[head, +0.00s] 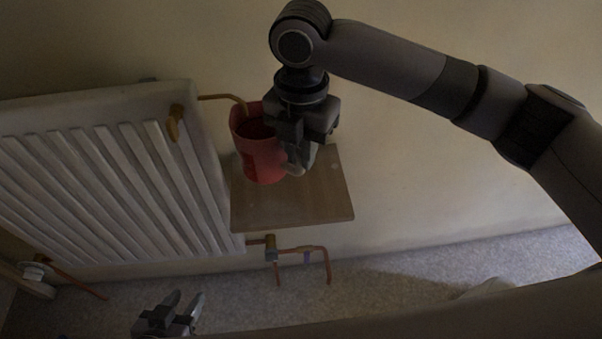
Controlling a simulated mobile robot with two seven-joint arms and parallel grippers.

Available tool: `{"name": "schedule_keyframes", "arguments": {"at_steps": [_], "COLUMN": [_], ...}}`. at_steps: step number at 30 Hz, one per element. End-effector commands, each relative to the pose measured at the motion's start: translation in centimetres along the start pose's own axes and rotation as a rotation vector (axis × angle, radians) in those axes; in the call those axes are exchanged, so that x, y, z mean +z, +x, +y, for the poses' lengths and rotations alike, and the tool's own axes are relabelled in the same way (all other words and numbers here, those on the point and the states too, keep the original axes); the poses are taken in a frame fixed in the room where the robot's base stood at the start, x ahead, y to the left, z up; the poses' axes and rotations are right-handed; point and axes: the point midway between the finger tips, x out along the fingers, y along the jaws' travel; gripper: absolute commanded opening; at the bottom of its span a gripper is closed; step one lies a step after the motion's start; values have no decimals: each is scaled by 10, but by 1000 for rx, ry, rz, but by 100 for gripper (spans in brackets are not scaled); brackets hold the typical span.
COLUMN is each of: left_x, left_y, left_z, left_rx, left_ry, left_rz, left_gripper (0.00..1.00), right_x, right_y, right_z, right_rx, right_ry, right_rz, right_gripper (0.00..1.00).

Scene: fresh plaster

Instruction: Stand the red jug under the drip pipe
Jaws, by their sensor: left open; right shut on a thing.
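The red jug (258,157) stands upright, or nearly so, over the left part of a small wooden shelf (318,200). I cannot tell whether its base touches the board. The thin drip pipe (222,97) comes from the radiator's upper valve and bends down at the jug's mouth; its tip is at or just inside the rim in this view. My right gripper (295,165) is shut on the right side of the jug, hiding part of it. My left gripper (183,307) is open and empty, low at the bottom left, well away from the jug.
A white radiator (105,190) fills the left, with a copper upper valve (175,122) close to the jug. Copper pipes (300,249) run below the shelf. The wall to the right of the shelf is bare, and the visible carpet (400,270) is mostly clear.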

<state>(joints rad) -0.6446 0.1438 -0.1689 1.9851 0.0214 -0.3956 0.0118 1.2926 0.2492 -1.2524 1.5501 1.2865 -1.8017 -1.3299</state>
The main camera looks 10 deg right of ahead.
Motion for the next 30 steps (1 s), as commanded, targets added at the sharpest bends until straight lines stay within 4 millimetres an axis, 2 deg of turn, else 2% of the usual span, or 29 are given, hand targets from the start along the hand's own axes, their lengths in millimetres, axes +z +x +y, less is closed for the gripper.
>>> {"name": "schedule_keyframes", "arguments": {"at_steps": [4,9,12,26,27,28,30], "left_x": [1,4,5,-2,-1,-1,-1], "left_y": [1,3,3,1,2,2,2], "left_z": [0,1,1,2,2,2,2], "left_rx": [1,2,2,4,4,4,4], "left_ry": [-1,-3,-3,-3,-3,-3,-3], "left_rz": [0,-4,-7,4,5,6,6], "left_gripper": [43,43,43,43,43,43,43], "right_x": [0,0,0,0,0,0,0], "right_y": [13,44,56,64,64,64,64], "right_z": [0,-1,0,0,0,0,0], "right_rx": [0,-2,0,0,0,0,0], "right_ry": [1,2,1,1,1,1,1], "right_rz": [2,2,1,1,1,1,1], "right_gripper": [0,0,0,0,29,39,41]}}
